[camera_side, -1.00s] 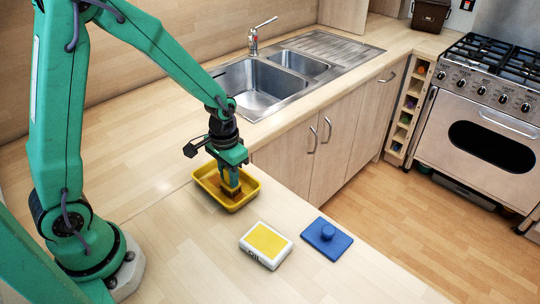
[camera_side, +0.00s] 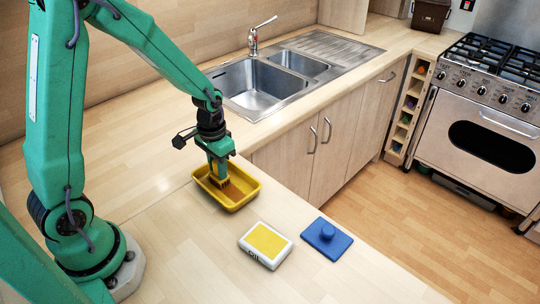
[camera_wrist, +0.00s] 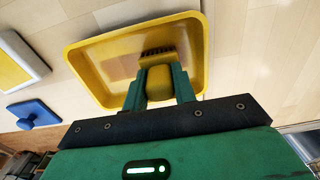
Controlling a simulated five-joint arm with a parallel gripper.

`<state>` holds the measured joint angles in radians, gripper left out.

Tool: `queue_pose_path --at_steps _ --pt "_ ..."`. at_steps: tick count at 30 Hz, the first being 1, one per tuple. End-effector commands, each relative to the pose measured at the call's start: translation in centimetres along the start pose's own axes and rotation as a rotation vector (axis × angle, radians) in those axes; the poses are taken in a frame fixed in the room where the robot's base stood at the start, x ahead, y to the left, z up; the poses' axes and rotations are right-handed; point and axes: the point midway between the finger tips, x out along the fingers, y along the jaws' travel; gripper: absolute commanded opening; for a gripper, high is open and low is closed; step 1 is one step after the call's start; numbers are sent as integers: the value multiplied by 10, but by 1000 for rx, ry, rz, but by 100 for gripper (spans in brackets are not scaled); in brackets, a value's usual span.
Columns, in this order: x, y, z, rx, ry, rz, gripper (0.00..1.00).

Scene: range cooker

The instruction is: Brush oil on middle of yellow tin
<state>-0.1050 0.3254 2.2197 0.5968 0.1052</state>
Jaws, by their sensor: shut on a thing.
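The yellow tin (camera_side: 238,202) is a shallow rectangular tray on the wooden worktop, and it also shows in the wrist view (camera_wrist: 88,67). My gripper (camera_side: 218,173) is over the tin, toward its far side in the side view. In the wrist view my gripper (camera_wrist: 160,85) is shut on a brush (camera_wrist: 160,80) with a yellow handle and dark bristles pointing into the tin. I cannot tell whether the bristles touch the tin floor. A white and yellow box marked "Oil" (camera_side: 266,243) lies on the worktop in front and to the right of the tin.
A blue lid with a knob (camera_side: 326,238) lies right of the oil box. A sink (camera_side: 262,88) is behind the tin, and a cooker (camera_side: 490,110) stands far right. The worktop's edge runs close to the tin's right. The worktop left of the tin is clear.

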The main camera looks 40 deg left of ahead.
Motion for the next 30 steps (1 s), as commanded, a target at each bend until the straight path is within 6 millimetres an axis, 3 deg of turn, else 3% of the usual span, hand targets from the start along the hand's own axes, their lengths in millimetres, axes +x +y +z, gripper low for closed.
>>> queue_pose_path --at_steps 26,30 --pt "0 73 0 3 0 0 9" --pt "0 61 0 -4 0 0 9"
